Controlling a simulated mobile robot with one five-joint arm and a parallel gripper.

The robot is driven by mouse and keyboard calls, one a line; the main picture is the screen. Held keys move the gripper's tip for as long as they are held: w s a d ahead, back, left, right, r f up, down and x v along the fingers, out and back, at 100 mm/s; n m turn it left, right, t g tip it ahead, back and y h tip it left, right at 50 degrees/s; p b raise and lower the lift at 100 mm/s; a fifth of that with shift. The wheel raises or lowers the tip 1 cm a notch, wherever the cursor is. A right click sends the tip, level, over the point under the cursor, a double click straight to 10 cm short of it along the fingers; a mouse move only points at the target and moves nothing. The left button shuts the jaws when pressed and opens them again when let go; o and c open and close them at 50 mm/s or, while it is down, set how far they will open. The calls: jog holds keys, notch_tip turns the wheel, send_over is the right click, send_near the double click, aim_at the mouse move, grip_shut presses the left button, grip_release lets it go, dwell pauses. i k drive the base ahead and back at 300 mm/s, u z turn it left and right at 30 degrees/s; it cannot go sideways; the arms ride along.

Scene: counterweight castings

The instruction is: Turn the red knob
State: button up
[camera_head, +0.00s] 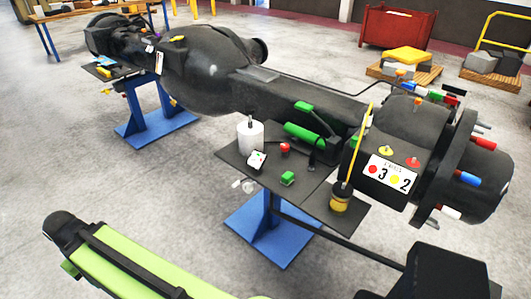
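A small red knob (284,148) stands on the dark plate (232,150) in front of the large black casting (215,65). Another red knob-like piece (413,162) sits on the casting's right end, above a white label with "3" and "2". I cannot tell from this view which of the two is the task's knob. A lime-green and black arm link, mine, crosses the lower left. I can make out no gripper fingertips, and nothing of mine touches either red piece.
Beside the plate's red knob stand a white cylinder (250,137), a green block (288,179) and a green cylinder (305,135). A yellow-wrapped pot (340,197) with a yellow rod stands to the right. Blue stands (268,228) are below. Open floor lies left.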

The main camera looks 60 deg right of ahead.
aim_at(284, 147)
jog(key=k, duration=1.25)
jog(key=z, duration=0.6)
jog(key=i, duration=1.6)
jog(key=u, duration=0.1)
